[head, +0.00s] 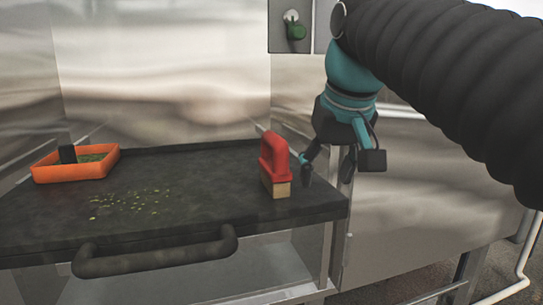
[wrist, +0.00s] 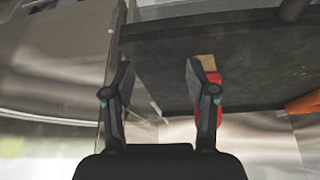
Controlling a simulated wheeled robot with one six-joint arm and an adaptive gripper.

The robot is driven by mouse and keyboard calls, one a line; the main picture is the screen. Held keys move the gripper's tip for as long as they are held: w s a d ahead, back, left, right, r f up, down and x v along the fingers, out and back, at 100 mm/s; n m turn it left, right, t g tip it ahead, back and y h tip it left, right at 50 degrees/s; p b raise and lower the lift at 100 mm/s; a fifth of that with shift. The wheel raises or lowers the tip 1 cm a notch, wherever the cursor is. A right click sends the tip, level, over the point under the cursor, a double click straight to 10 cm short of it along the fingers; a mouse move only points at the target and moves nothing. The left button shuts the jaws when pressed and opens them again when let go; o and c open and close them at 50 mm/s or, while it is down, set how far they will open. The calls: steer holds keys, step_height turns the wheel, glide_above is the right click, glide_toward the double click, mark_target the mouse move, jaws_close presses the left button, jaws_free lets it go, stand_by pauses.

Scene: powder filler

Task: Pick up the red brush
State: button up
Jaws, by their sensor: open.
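The red brush (head: 273,157) stands upright near the right end of the dark tray top, with its red handle up and pale bristles (head: 281,189) down. My gripper (head: 335,175) is open and empty, just to the right of the brush in the head view, over the tray's right edge. In the wrist view my gripper (wrist: 158,88) has its fingers spread. The brush (wrist: 216,82) shows there partly behind the right finger, which hides some of it. I cannot tell whether that finger touches it.
The dark tray top (head: 185,215) has a front handle (head: 155,258) and yellow-green crumbs (head: 130,203) scattered on it. Metal walls stand behind. A green knob (head: 296,30) is on the back wall.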

steer(key=n, duration=0.1)
glide_toward(276, 135)
steer(key=shift+d+g+p, duration=0.3)
steer(key=shift+a+x, duration=0.15)
steer(key=shift+x, duration=1.05)
steer(key=shift+a+x, duration=0.2)
steer(key=shift+x, duration=1.05)
steer(key=shift+a+x, duration=0.15)
steer(key=shift+x, duration=1.05)
steer(key=shift+b+x, duration=0.45)
steer(key=shift+x, duration=2.35)
steer(key=shift+w+d+r, duration=0.1)
steer(key=shift+w+d, duration=0.05)
steer(key=shift+w, duration=0.05)
steer(key=shift+c, duration=0.2)
jaws_close()
